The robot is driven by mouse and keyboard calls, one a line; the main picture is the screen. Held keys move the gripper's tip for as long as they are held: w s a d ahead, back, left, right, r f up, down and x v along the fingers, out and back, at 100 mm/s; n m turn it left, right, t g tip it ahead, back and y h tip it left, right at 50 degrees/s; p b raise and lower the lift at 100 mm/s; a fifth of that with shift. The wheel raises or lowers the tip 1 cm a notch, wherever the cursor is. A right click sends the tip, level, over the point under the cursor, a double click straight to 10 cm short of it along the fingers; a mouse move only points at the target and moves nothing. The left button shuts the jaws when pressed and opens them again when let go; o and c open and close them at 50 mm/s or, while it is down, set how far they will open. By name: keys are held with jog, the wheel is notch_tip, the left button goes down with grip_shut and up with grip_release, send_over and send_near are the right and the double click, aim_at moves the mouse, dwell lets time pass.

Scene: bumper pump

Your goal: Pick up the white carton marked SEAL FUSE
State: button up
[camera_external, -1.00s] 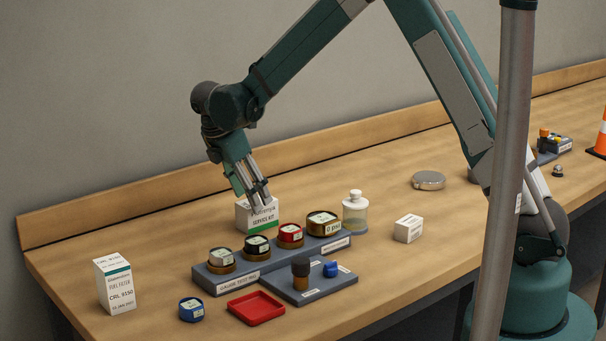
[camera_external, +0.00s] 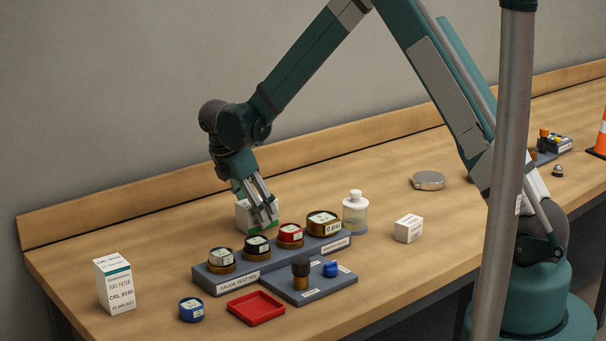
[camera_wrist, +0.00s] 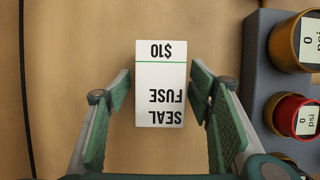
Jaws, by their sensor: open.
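The white carton (camera_wrist: 160,72) shows from above in the wrist view, with SEAL FUSE and $10 printed upside down and a thin green line. In the external view the carton (camera_external: 243,221) stands on the bench behind the gauge rack, partly hidden by my fingers. My gripper (camera_wrist: 160,88) is open, with one green-padded finger on each side of the carton in the wrist view and visible gaps at both sides. In the external view my gripper (camera_external: 261,214) points down at the carton, its fingertips overlapping the upper part. How deep the fingers reach beside it is unclear.
The gauge rack (camera_external: 232,280) with several round gauges is close in front and to the right of the carton. A white-capped jar (camera_external: 355,214) stands right of it. A taller filter carton (camera_external: 115,286), a red tray (camera_external: 256,308) and a small white box (camera_external: 408,228) stand farther off.

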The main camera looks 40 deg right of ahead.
jog(key=shift+d+f, duration=0.2)
jog(key=shift+f, duration=0.2)
jog(key=c, duration=1.1)
jog(key=shift+r, duration=0.15)
jog(key=shift+r, duration=4.9)
